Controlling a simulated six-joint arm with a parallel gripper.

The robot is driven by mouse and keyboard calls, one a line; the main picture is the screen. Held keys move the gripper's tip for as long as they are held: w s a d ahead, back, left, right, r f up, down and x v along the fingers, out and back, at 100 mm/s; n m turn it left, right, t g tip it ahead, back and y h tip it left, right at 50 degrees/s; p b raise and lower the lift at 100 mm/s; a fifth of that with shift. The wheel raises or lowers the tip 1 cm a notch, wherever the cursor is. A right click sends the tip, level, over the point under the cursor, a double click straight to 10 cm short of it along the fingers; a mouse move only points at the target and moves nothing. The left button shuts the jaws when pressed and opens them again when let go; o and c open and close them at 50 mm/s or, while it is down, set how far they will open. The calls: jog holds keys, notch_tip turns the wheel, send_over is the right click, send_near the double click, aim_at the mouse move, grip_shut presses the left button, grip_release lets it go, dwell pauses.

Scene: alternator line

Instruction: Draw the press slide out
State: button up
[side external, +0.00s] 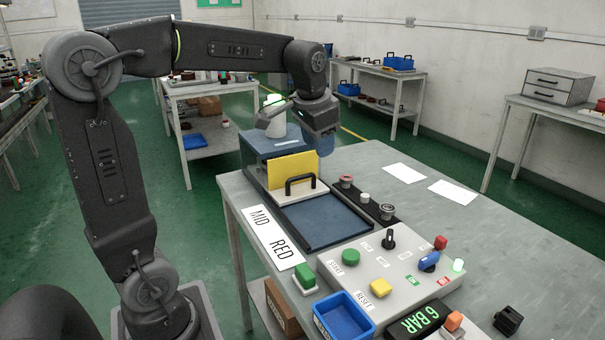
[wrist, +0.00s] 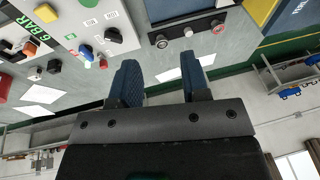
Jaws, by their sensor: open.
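The press slide (side external: 300,193) is a pale block with a black bar handle (side external: 301,179) on its front, in front of a yellow plate (side external: 292,166). It sits at the back end of a dark-railed blue bed (side external: 330,222), against the blue press body (side external: 268,145). My gripper (side external: 323,147) hangs above and behind the slide to the right, apart from the handle. In the wrist view its two blue fingers (wrist: 160,70) stand apart with nothing between them. The handle cannot be made out in the wrist view.
A control panel (side external: 400,275) with buttons and knobs stands in front of the bed. A dark strip with buttons (side external: 367,202) runs along the bed's right side. A blue bin (side external: 345,318) stands at the table's front. The bed ahead of the slide is clear.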

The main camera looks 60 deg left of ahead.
jog(key=w+a+f+g, duration=0.25)
jog(key=w+a, duration=0.45)
jog(key=a, duration=0.5)
send_near(302, 176)
jog(key=f, duration=0.3)
jog(key=a+f, duration=0.1)
jog(key=f, duration=0.4)
jog(key=shift+w+a+f, duration=0.2)
jog(key=shift+a+f, duration=0.05)
jog(key=shift+f, duration=0.15)
grip_shut()
